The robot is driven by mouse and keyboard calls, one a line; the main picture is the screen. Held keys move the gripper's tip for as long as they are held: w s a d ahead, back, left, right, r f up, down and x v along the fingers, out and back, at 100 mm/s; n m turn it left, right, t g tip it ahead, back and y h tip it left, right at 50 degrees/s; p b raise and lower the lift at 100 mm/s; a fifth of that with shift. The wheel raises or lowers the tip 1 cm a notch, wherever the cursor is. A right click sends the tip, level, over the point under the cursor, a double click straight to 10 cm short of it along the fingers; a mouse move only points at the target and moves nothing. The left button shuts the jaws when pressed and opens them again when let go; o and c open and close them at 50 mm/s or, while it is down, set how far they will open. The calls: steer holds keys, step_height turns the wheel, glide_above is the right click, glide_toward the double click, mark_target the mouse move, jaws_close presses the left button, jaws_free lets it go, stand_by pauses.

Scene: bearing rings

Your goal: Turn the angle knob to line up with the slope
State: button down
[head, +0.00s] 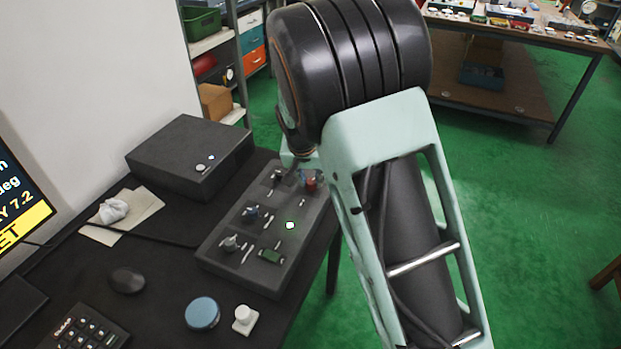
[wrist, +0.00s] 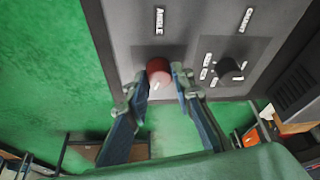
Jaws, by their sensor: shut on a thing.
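The angle knob (wrist: 159,70) is red and round, with a pale pointer mark, under the label ANGLE in the wrist view. My gripper (wrist: 160,80) has one finger on each side of it and is shut on it. In the head view the red knob (head: 311,182) sits at the far right corner of the dark control box (head: 232,262), partly hidden by my arm. A screen (head: 20,195) at the left edge is cut off; "deg" and "7.2" can be read. I cannot make out which part shows the slope.
A dark knob (wrist: 228,69) with small labels around it sits right of the angle knob. A mouse (head: 127,280), a blue round lid (head: 202,313) and a black case (head: 185,155) stand on the desk.

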steer(key=c, duration=1.7)
jaws_free()
steer(key=shift+r, duration=0.1)
steer(key=v, duration=1.2)
steer(key=shift+w, duration=0.1)
